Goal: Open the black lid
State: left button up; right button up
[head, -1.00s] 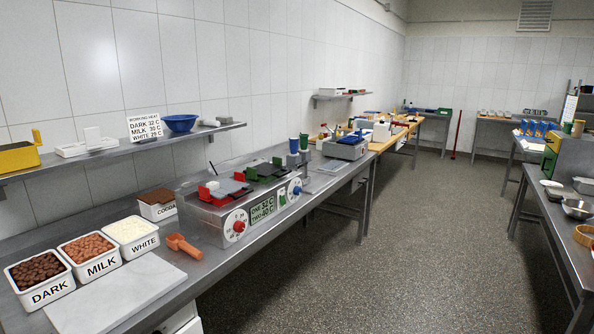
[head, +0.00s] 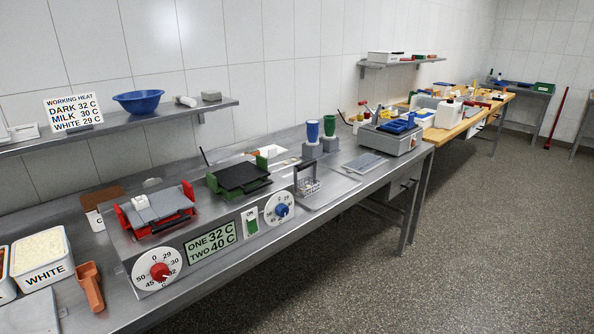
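A steel two-well warming machine (head: 240,205) stands on the metal counter. Its right well carries a flat black lid (head: 240,178) between green end brackets, and the lid looks closed. Neither of my grippers shows in the head view.
A red dial (head: 159,271), a blue dial (head: 281,210) and a green switch (head: 252,224) are on the machine's front. An orange scoop (head: 91,287) and a WHITE tub (head: 43,257) lie left. Open floor is at right.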

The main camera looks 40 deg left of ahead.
aim_at(236, 176)
jog(key=i, duration=1)
jog(key=u, duration=2.55)
